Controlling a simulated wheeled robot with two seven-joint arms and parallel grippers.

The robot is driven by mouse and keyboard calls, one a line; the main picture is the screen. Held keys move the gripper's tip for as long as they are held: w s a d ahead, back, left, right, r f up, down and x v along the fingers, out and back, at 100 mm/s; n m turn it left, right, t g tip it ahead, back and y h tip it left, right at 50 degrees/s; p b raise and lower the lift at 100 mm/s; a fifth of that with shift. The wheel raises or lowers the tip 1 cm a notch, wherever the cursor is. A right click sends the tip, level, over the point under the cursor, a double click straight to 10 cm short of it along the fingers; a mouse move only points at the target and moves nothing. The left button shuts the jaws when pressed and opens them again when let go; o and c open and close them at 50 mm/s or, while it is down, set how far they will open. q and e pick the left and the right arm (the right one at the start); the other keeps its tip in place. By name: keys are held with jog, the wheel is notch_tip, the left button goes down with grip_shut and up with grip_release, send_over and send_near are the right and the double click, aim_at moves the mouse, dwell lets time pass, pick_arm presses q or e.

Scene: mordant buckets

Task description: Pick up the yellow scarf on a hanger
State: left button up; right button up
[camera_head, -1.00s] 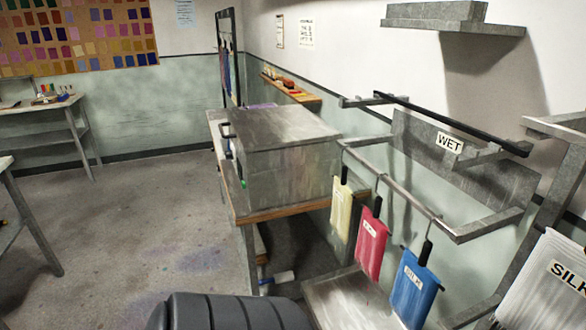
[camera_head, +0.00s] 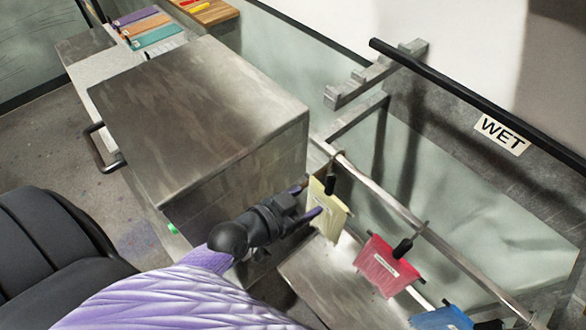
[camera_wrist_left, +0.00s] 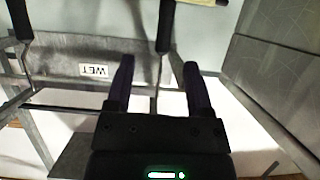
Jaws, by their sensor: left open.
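The yellow scarf (camera_head: 326,208) hangs from the metal rail (camera_head: 395,210) by a hanger with a dark grip (camera_head: 330,184). It is the first of the hanging scarves from the left. My left gripper (camera_head: 309,199) is open and empty, with its fingertips close to the scarf's left side; I cannot tell if they touch. In the left wrist view, the open fingers (camera_wrist_left: 158,68) point towards the hanger's dark grip (camera_wrist_left: 165,26), which lies beyond the tips, roughly in line with the gap. A strip of the yellow scarf (camera_wrist_left: 190,2) shows at that view's top edge. My right gripper is not in view.
A red scarf (camera_head: 383,266) and a blue scarf (camera_head: 443,319) hang farther right on the rail. A large metal box (camera_head: 200,105) stands to the left. A black bar (camera_head: 470,95) and a WET sign (camera_head: 502,134) are behind the rail. A metal surface (camera_head: 335,285) lies below the scarves.

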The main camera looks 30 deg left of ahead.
aim_at(327, 188)
pick_arm(q)
jog(key=x, duration=0.3)
jog(key=b+x, duration=0.1)
jog(key=x, duration=0.2)
jog(key=b+x, duration=0.1)
jog(key=x, duration=0.2)
jog(key=shift+w+a+f, duration=0.25)
jog(key=shift+f, duration=0.05)
jog(key=shift+w+d, duration=0.1)
jog(key=shift+w, duration=0.05)
grip_shut()
dwell(0.7)
